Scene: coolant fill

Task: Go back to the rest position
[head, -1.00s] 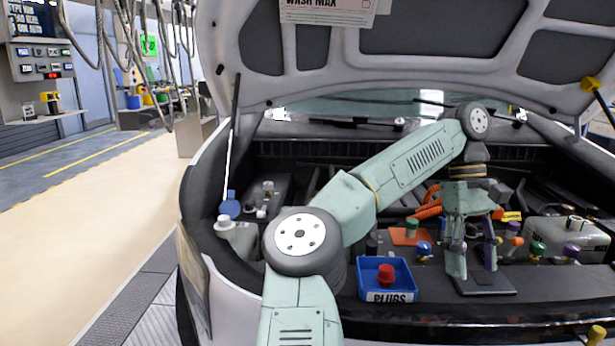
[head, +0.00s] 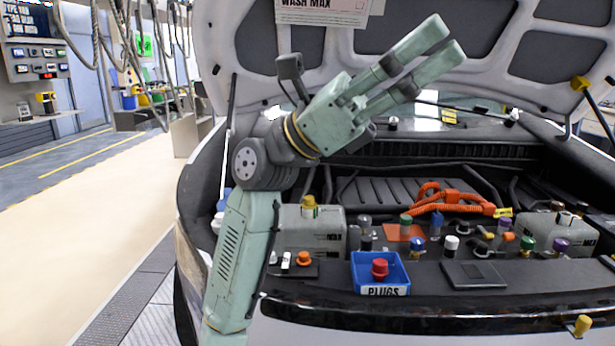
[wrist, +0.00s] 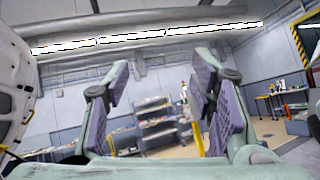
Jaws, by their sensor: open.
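My gripper (head: 442,50) is raised above the engine bay in the head view, pointing up and to the right, in front of the open hood. Its two fingers are parallel with a gap between them and hold nothing. In the wrist view my gripper (wrist: 160,95) shows its two padded fingers wide apart. Behind them are the workshop wall, ceiling lights and shelving. My arm is folded up at the left of the engine bay.
The open hood (head: 420,22) hangs close behind the gripper. Below are a blue PLUGS bin (head: 365,285) with a red plug (head: 380,268), a dark plate (head: 474,274), orange hoses (head: 440,197) and several coloured caps. The floor at left (head: 100,210) is clear.

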